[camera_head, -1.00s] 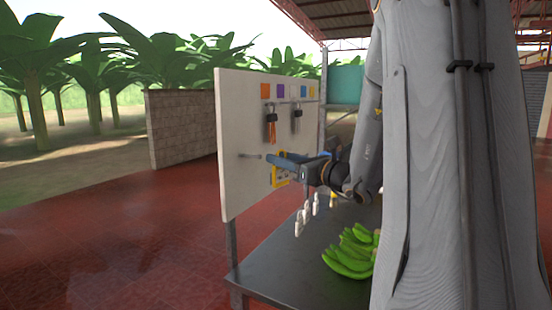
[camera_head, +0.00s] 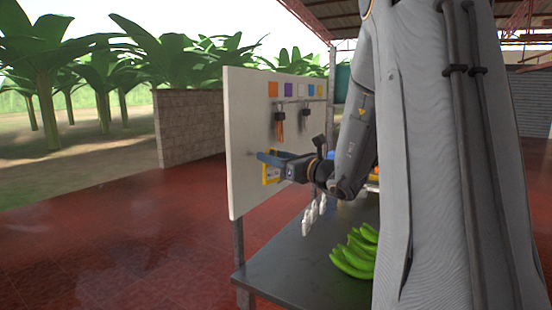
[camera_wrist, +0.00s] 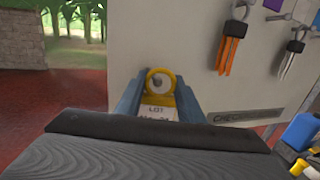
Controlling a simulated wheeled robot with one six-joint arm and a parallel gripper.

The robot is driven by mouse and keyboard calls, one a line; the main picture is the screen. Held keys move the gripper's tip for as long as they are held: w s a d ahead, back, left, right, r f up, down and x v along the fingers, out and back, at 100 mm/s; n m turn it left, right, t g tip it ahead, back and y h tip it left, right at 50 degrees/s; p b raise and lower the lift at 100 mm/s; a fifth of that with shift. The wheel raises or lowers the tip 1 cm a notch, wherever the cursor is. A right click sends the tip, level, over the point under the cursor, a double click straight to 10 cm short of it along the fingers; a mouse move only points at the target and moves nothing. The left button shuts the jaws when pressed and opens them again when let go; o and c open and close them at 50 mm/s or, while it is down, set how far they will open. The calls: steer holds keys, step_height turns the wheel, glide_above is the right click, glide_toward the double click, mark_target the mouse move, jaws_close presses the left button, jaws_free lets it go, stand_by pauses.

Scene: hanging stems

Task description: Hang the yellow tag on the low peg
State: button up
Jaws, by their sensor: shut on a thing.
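The yellow tag (camera_wrist: 158,103) is upright between the two blue fingers of my gripper (camera_wrist: 160,92) in the wrist view. Its round yellow eye is at the top, with a white label reading LOT below. In the head view my gripper (camera_head: 272,158) is shut on the tag (camera_head: 271,176) close to the white board's face. The low peg (camera_head: 251,154) shows only as a small grey piece left of the fingertips. A grey round shape shows inside the tag's eye; I cannot tell whether the peg is through it.
Green bananas (camera_head: 357,252) lie on the dark table (camera_head: 290,275). A blue bottle (camera_wrist: 300,132) stands at the right in the wrist view.

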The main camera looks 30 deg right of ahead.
steer(key=shift+w+a+f, duration=0.1)
steer(key=shift+w+a, duration=0.4)
steer(key=shift+w, duration=0.2)
steer(key=shift+w+a+f, duration=0.1)
steer(key=shift+w+a, duration=0.35)
steer(key=shift+w, duration=0.2)
steer(key=shift+w+a+f+b, duration=0.4)
steer(key=shift+w+b, duration=0.2)
steer(key=shift+b, duration=0.4)
steer(key=o, duration=1.1)
